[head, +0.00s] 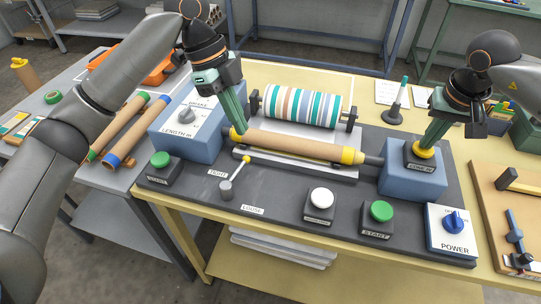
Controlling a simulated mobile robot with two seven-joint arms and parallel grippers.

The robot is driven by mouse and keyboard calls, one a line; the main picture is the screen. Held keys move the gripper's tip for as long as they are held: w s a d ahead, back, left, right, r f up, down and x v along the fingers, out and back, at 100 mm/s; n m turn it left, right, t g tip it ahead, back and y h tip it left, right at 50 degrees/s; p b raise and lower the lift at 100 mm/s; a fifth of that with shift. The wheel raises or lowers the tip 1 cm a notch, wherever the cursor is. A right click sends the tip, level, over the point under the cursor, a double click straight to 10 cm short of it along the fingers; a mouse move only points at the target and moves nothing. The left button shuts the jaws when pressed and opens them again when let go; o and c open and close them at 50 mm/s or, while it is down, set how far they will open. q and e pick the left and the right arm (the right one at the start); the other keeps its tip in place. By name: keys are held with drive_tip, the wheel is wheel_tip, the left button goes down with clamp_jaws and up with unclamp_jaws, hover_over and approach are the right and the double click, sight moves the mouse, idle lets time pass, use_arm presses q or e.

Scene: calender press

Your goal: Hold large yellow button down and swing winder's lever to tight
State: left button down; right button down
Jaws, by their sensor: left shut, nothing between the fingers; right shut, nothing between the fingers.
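The large yellow button (425,153) sits on top of a blue box (398,183) at the right of the dark machine plate. My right gripper (427,143) is shut and empty, its fingertips down at the button; they appear to touch it, but I cannot tell how far it is pressed. The winder's lever has a grey pivot (226,190) and a yellow knob (247,159), pointing up and right. The TIGHT label (218,172) is left of it, the LOOSE label (252,211) below right. My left gripper (241,131) is shut and empty, above and behind the knob, apart from it.
A cardboard tube (295,144) with yellow ends lies behind the lever, close to my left fingertips. A striped roll (302,106) is behind it. Green (160,160) and white (320,198) buttons and a blue power knob (453,222) stand along the front. A blue LENGTH box (185,150) is left.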

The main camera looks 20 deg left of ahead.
drive_tip(key=shift+s+f, duration=0.15)
drive_tip(key=shift+f, duration=0.2)
use_arm(q)
hover_over(236, 176)
drive_tip(key=w+d, duration=0.2)
drive_tip(key=d, duration=0.2)
drive_tip(key=f, duration=0.9)
drive_tip(key=shift+s+d, duration=0.1)
drive_tip(key=shift+s, duration=0.1)
drive_tip(key=shift+w+a+f, duration=0.15)
drive_tip(key=shift+a+f, duration=0.2)
drive_tip(key=shift+a, duration=0.25)
drive_tip(key=shift+w+a+f, duration=0.1)
drive_tip(key=shift+a+f, duration=0.2)
drive_tip(key=shift+a, duration=0.3)
drive_tip(key=shift+w+a+f, duration=0.1)
drive_tip(key=shift+a+f, duration=0.25)
drive_tip(key=shift+a, duration=0.2)
